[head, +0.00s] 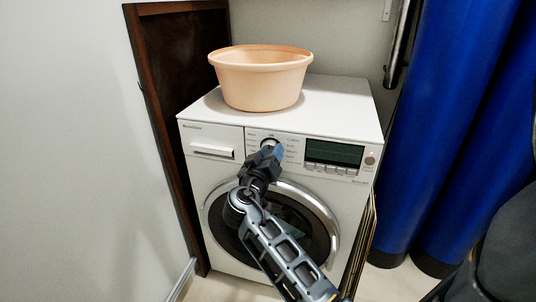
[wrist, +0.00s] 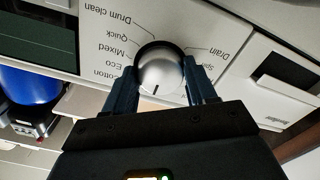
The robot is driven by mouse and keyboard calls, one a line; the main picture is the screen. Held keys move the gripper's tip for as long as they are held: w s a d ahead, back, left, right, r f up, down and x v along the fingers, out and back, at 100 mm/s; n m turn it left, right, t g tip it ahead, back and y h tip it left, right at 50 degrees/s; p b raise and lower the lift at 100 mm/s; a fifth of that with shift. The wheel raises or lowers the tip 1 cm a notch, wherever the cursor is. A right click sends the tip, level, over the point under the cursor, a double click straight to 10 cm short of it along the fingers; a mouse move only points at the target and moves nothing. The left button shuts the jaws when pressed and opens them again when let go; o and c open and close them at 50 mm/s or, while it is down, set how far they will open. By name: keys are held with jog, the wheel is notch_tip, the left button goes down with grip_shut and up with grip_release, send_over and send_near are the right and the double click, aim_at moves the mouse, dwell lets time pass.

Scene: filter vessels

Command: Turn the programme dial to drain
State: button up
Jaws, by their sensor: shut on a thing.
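The programme dial (wrist: 160,66) is a round silver knob on the white washing machine (head: 205,165). In the wrist view, which shows the panel upside down, its dark pointer line lies at the lower edge, towards my gripper. The "Drain" label (wrist: 207,49) is to the dial's upper right, and the pointer is not at it. "Drum clean", "Quick", "Mixed", "Eco" and "Cotton" run down the left side. My gripper (wrist: 161,78) has one finger on each side of the dial and is shut on it. In the head view, my gripper (head: 270,153) covers most of the dial.
A peach plastic tub (head: 260,82) stands on top of the machine. A dark display (head: 334,153) with buttons is right of the dial, and a drawer front (head: 212,151) is left. The round door (head: 320,205) is below, behind my arm. Blue cylinders (head: 440,130) stand at right.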

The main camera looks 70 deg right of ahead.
jog(key=n+p, duration=0.1)
jog(key=n, duration=0.2)
jog(key=shift+r+n, duration=0.15)
jog(key=shift+n, duration=0.25)
jog(key=n+p, duration=0.2)
jog(key=n, duration=0.1)
jog(key=shift+n, duration=0.3)
jog(key=n+p, duration=0.2)
jog(key=n, duration=0.1)
jog(key=shift+r+n+p, duration=0.15)
jog(key=shift+n+p, duration=0.2)
jog(key=shift+n, duration=0.05)
jog(key=n+p, duration=0.3)
jog(key=n, duration=0.1)
jog(key=n+p, duration=0.2)
jog(key=n, duration=0.2)
jog(key=shift+r+p, duration=0.1)
jog(key=shift+p, duration=0.3)
jog(key=n+p, duration=0.2)
jog(key=n, duration=0.1)
jog(key=shift+n+p, duration=0.3)
jog(key=shift+n, duration=0.1)
jog(key=n+p, duration=0.3)
jog(key=n, duration=0.2)
jog(key=shift+w, duration=0.1)
jog(key=shift+n+p, duration=0.7)
jog(key=shift+n, duration=0.3)
jog(key=shift+f, duration=0.2)
